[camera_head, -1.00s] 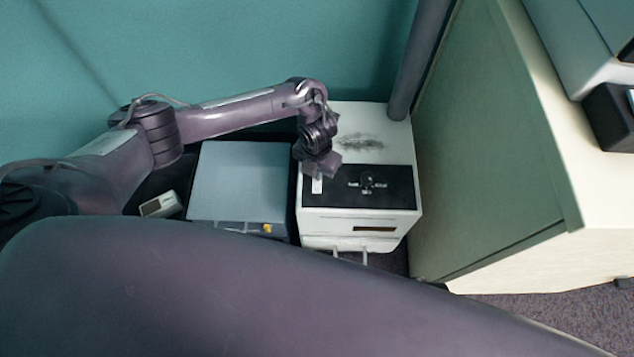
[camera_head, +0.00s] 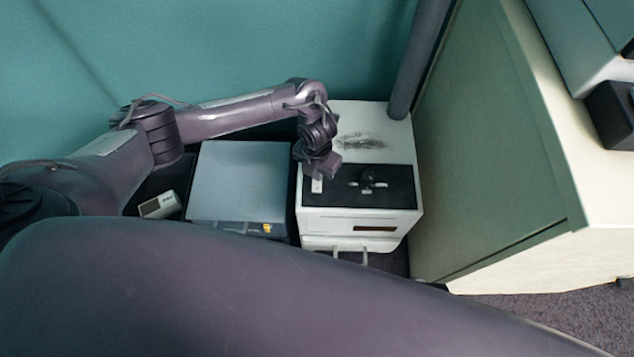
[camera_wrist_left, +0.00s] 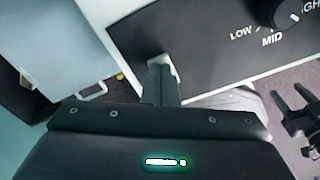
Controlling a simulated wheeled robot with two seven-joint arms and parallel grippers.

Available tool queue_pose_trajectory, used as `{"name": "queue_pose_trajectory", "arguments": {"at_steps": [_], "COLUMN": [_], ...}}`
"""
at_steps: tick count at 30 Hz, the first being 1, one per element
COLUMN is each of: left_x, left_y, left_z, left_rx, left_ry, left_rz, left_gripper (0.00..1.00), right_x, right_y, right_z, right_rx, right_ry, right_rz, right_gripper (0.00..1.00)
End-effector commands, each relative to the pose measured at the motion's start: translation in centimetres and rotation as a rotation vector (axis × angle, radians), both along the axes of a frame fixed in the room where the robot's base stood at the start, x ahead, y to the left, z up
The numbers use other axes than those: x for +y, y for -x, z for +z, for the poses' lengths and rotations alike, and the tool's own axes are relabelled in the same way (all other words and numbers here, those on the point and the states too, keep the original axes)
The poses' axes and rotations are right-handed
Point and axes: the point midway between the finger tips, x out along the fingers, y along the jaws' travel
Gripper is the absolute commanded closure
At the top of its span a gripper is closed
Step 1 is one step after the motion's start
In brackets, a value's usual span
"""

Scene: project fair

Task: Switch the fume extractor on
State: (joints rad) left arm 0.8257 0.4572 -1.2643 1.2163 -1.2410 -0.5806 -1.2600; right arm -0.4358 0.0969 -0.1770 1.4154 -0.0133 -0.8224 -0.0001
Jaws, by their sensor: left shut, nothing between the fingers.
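The fume extractor (camera_head: 357,224) is a white box with a black top panel, right of centre in the head view. Its panel (camera_wrist_left: 207,40) bears a round knob (camera_wrist_left: 285,12) marked LOW, MID and HIGH, which also shows in the head view (camera_head: 367,181). A small pale switch (camera_head: 317,187) sits at the panel's left end. My left gripper (camera_head: 320,170) is shut and empty, just behind the switch in the head view. In the left wrist view its fingers (camera_wrist_left: 162,76) overlap the panel's left end; I cannot tell whether they touch.
A grey box (camera_head: 238,183) stands close left of the extractor, and a small white device (camera_head: 160,205) lies further left. A cabinet (camera_head: 500,150) rises on the right. A dark pronged part (camera_wrist_left: 300,118), unclear, shows in the wrist view. My own arm fills the foreground.

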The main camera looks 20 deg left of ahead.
Motion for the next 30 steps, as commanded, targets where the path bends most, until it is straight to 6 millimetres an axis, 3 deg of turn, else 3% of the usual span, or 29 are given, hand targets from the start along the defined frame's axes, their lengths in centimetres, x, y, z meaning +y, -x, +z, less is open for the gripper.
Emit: {"name": "queue_pose_trajectory", "arguments": {"at_steps": [21, 30], "left_x": [0.0, 0.0], "left_y": [0.0, 0.0], "left_z": [-1.1, 0.4], "left_rx": [0.0, 0.0], "left_ry": [0.0, 0.0], "left_rz": [0.0, 0.0], "left_gripper": [1.0, 1.0], "right_x": [0.0, 0.0], "right_y": [0.0, 0.0], "right_z": [-1.0, 0.3], "right_rx": [0.0, 0.0], "right_ry": [0.0, 0.0], "right_rz": [0.0, 0.0], "right_gripper": [0.48, 0.48]}}
